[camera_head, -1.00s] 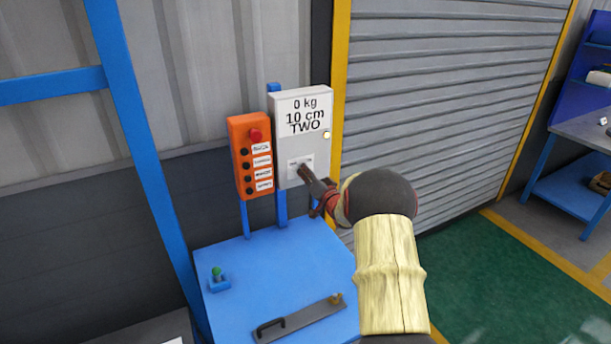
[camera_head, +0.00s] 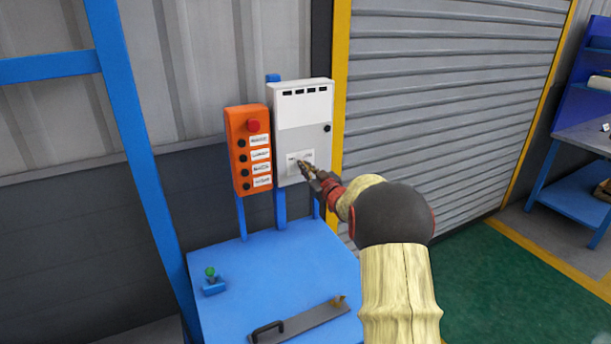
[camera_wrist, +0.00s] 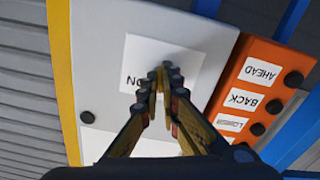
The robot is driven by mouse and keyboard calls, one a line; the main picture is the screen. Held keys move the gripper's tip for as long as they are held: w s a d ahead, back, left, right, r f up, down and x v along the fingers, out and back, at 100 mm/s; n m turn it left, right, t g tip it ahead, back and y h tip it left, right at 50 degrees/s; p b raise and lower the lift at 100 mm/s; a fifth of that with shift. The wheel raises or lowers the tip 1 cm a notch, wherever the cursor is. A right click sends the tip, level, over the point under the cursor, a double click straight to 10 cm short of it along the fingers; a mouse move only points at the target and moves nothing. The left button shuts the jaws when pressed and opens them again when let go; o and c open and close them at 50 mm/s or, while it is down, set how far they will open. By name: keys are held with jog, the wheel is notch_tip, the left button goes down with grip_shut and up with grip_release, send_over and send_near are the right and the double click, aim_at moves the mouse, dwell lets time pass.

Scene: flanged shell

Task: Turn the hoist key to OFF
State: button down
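The hoist key (camera_wrist: 159,82) is at the white label (camera_head: 293,158) low on the grey control box (camera_head: 285,135). Only a small tan piece of it seems to show between my fingertips; the rest is hidden. My gripper (camera_head: 301,165) reaches the label from the lower right. In the wrist view my gripper (camera_wrist: 166,72) has its fingertips closed together on the key. The letters "ON" show left of the fingers; the label's other side is partly covered.
An orange button panel (camera_head: 235,150) with a red knob and several labelled black buttons stands close left of the box. Below is a blue table (camera_head: 260,275) with a green-topped part (camera_head: 210,272) and a grey bar with a handle (camera_head: 300,322). A shutter door is behind right.

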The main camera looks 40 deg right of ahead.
jog(key=n+b, duration=0.4)
jog(key=n, duration=0.1)
jog(key=shift+f+b, duration=0.2)
jog(key=shift+b, duration=0.1)
jog(key=shift+n, duration=0.3)
jog(key=c, duration=2)
grip_release()
jog(key=shift+r, duration=0.15)
jog(key=shift+c, duration=0.2)
jog(key=v, duration=1.2)
